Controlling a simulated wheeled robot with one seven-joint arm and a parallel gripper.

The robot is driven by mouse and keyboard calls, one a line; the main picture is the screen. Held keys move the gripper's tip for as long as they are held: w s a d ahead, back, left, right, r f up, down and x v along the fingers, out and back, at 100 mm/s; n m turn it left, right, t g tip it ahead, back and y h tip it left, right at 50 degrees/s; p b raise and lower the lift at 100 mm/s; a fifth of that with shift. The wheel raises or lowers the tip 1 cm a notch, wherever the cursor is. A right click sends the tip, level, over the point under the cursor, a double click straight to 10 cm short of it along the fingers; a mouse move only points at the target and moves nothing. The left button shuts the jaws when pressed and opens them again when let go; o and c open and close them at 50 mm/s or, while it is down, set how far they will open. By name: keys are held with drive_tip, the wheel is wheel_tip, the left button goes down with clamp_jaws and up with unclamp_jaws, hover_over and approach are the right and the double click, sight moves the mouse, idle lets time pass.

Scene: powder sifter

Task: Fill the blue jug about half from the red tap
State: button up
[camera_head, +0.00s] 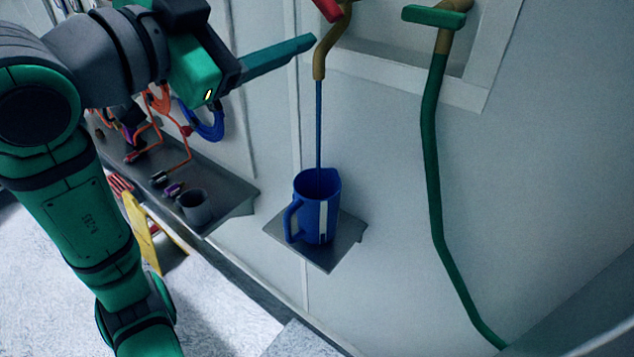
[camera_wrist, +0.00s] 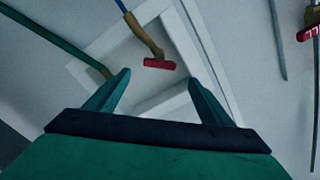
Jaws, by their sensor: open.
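The blue jug (camera_head: 309,213) stands upright on a small grey shelf (camera_head: 328,255) on the wall, its handle to the left and a pale strip on its side. Above it is the brass tap (camera_head: 320,60) with a red handle (camera_head: 331,8), cut by the top edge. A thin blue stream (camera_head: 318,125) runs from the spout into the jug. The level inside is hidden. My gripper (camera_head: 309,42) is open and empty, beside the spout. In the wrist view my gripper's fingers (camera_wrist: 166,85) are apart, with the red handle (camera_wrist: 160,63) beyond them, not between them.
A green-handled tap (camera_head: 434,16) with a green hose (camera_head: 432,150) is on the right. A dark shelf (camera_head: 225,180) at left holds a grey mug (camera_head: 194,207) and several small items with cables. A yellow stand (camera_head: 150,235) is below. The wall between jug and hose is clear.

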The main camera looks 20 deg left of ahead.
sight(317, 1)
drive_tip(key=shift+d, duration=0.1)
drive_tip(key=shift+w+f, duration=0.1)
idle(0.3)
drive_tip(key=x, duration=1)
drive_tip(key=shift+w, duration=0.35)
drive_tip(key=c, duration=1)
